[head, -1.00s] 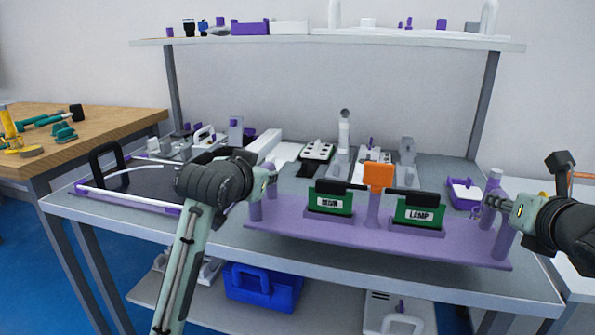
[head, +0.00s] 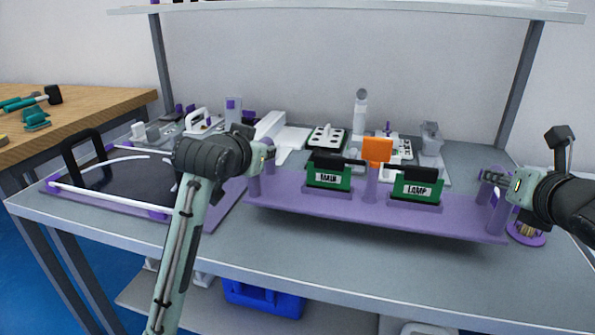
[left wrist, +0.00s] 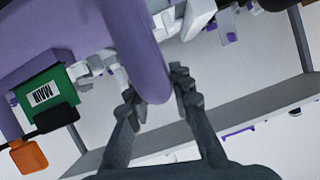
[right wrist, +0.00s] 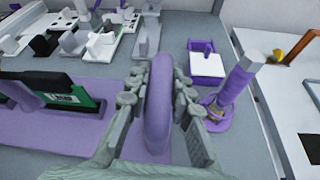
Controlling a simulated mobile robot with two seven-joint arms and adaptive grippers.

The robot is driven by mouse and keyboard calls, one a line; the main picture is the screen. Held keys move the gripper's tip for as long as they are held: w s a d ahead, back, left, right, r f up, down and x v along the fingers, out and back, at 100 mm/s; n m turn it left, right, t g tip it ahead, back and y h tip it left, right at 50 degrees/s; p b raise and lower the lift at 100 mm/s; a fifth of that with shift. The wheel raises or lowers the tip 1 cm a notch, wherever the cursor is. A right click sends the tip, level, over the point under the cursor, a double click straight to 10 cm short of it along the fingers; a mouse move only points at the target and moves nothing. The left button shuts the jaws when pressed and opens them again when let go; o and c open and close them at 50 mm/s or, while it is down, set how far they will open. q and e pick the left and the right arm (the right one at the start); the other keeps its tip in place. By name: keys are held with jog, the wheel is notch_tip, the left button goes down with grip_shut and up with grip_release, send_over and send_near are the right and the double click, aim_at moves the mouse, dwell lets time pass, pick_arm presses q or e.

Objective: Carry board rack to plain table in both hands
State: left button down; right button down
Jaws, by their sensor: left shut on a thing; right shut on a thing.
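The board rack (head: 330,208) is a long purple tray with upright end handles. It carries a green board marked MAIN (head: 328,177), a green board marked LAMP (head: 416,189) and an orange block (head: 377,151) between them. It is level over the grey bench; I cannot tell whether its underside touches. My left gripper (head: 266,152) is shut on the left handle, which shows between its fingers in the left wrist view (left wrist: 150,60). My right gripper (head: 494,178) is shut on the right handle, also seen in the right wrist view (right wrist: 158,110). I cannot tell which table is the plain one.
The grey bench (head: 290,246) has a black and purple tray (head: 120,185) at left and several grey fixtures behind the rack. A purple round stand (right wrist: 220,115) is close to the right handle. A wooden table (head: 90,105) stands left, a white-topped surface (right wrist: 285,85) right.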

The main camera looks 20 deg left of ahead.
aim_at(267, 168)
jog(key=shift+d+f, duration=0.1)
dwell(0.3)
